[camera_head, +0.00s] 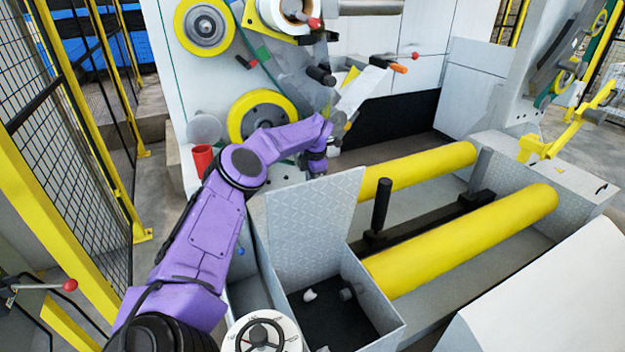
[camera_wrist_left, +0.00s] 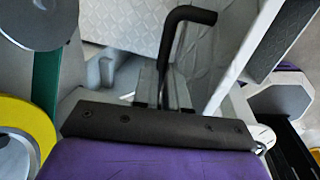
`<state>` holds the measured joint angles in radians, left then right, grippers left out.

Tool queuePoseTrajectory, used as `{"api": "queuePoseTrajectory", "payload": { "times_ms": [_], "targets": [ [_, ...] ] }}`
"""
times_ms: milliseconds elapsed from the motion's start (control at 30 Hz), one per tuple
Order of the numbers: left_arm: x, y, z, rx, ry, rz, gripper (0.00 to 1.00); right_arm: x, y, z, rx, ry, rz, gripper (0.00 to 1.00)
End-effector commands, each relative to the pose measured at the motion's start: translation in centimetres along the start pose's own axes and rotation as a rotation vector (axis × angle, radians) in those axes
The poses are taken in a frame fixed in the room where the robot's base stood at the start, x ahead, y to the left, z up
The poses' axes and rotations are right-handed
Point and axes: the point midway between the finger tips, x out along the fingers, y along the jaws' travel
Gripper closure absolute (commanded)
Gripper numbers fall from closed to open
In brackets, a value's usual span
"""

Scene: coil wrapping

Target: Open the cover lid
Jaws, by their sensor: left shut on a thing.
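The cover lid (camera_head: 312,228), a grey diamond-plate panel, stands raised and steeply tilted beside an open box with a dark inside (camera_head: 335,318). Diamond-plate surface, which looks like the lid (camera_wrist_left: 125,20), also fills the top of the left wrist view. My purple left arm reaches past the lid's left side, and my left gripper (camera_head: 317,165) is at the lid's upper edge. In the left wrist view my left gripper (camera_wrist_left: 165,88) is shut on a black bent handle (camera_wrist_left: 182,42). The grip itself is partly hidden in the head view. My right gripper is not in view.
Two yellow rollers (camera_head: 465,240) lie right of the lid, with a black upright post (camera_head: 381,204) between them. The machine panel with yellow wheels (camera_head: 262,115) stands behind my arm. A yellow-framed mesh fence (camera_head: 80,130) is at left. A red cup (camera_head: 202,160) is near my forearm.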

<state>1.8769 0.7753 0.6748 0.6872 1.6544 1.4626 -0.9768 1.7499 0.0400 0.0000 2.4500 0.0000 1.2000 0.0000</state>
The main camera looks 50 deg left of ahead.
Motion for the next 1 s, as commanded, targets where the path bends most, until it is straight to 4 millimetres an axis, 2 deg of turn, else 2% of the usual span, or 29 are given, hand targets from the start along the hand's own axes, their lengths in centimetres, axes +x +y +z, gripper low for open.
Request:
{"api": "queuePoseTrajectory", "payload": {
  "times_ms": [33, 100, 433, 800, 1000],
  "targets": [
    [1.0, -0.3, -0.5, 0.001, 0.018, -0.009, 0.78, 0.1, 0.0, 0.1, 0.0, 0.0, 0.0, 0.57],
    [0.9, -0.3, -0.4, 0.001, 0.015, -0.007, 0.62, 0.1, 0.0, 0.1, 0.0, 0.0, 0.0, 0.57],
    [-0.1, -0.2, 0.0, 0.003, 0.006, -0.004, 0.62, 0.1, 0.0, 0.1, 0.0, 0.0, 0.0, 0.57],
    [-7.9, 0.1, -0.1, -0.001, 0.009, -0.006, 0.62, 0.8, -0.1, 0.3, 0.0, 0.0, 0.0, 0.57],
    [-9.6, 0.1, -0.2, 0.0, 0.011, -0.009, 0.62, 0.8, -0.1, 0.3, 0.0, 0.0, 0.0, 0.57]
  ]
}}
